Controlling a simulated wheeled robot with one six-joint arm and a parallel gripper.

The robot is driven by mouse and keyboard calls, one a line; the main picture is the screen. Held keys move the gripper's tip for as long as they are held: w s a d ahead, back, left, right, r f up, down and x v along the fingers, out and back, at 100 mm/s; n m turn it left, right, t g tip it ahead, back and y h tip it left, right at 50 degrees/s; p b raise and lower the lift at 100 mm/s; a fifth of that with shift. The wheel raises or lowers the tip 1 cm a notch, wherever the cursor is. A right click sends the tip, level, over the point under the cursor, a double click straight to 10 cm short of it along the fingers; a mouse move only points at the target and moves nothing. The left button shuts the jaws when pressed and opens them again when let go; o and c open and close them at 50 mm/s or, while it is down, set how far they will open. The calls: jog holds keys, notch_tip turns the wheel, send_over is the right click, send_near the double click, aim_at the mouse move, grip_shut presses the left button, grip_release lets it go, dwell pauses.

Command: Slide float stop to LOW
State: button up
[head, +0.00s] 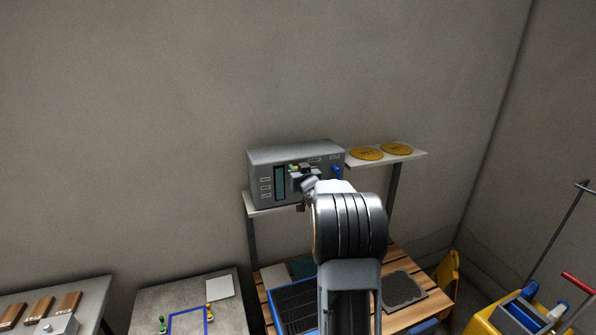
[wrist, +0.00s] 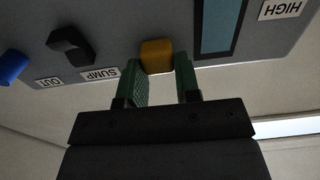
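The float stop is a yellow block (wrist: 157,56) on the grey control box's face, beside a dark teal window (wrist: 218,28) in the wrist view. My gripper (wrist: 158,62) has its green fingers on either side of the block. No gap shows between the fingers and the block, so it looks shut on it. A HIGH label (wrist: 283,9) is at the upper right of this view. No LOW label is readable. In the head view my gripper (head: 301,180) is at the front of the control box (head: 300,155), and my arm hides part of that front.
A black knob (wrist: 70,45) with a SUMP label (wrist: 100,74) and a blue knob (wrist: 12,66) with an OUT label (wrist: 48,82) are left of the float stop in the wrist view. Yellow discs (head: 366,154) lie on the shelf (head: 415,153) right of the box.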

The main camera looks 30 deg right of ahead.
grip_shut()
notch_tip(320, 180, down, 9)
jog(key=b, duration=0.8)
jog(key=shift+r, duration=0.15)
jog(key=o, duration=0.5)
grip_release()
jog(key=b+v, duration=0.2)
jog(key=v, duration=1.1)
jog(key=shift+s+a+b, duration=0.15)
jog(key=shift+s+b, duration=0.2)
jog(key=shift+s, duration=0.05)
